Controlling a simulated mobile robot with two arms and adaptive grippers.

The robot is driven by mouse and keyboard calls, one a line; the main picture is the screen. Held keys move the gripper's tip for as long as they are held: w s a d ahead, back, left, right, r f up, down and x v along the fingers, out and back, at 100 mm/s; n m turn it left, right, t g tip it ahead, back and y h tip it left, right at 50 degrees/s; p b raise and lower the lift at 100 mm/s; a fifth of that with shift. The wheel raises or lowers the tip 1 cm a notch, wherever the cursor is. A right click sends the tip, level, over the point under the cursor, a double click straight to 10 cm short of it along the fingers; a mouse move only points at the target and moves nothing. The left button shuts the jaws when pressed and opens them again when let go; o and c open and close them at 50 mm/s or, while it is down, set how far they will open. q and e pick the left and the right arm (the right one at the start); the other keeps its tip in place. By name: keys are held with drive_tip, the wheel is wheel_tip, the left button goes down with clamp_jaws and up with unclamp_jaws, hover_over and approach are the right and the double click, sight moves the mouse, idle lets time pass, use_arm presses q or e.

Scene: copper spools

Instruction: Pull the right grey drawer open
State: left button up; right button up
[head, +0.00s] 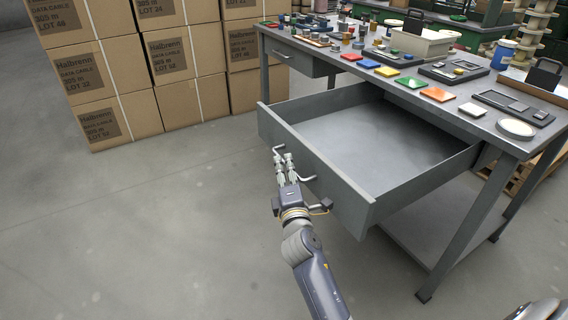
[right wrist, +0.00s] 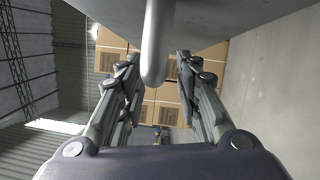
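The right grey drawer (head: 375,140) is pulled far out from under the grey workbench (head: 440,98), and its inside looks empty. Its bar handle (head: 308,179) is on the front panel, partly hidden by my right gripper (head: 283,160). In the right wrist view the handle (right wrist: 156,40) reaches in from the top between the two fingertips of the right gripper (right wrist: 158,58). The fingers stand apart, with a narrow gap visible on each side of the bar. My left gripper is out of view.
A smaller, shut grey drawer (head: 300,57) sits at the left of the bench. Colored tiles (head: 411,82), trays and small parts cover the bench top. Stacked cartons (head: 118,113) stand at the back left. The floor (head: 150,230) left of the drawer is clear.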

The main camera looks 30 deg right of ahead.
drive_tip(key=shift+v, duration=2.25)
drive_tip(key=shift+f, duration=0.1)
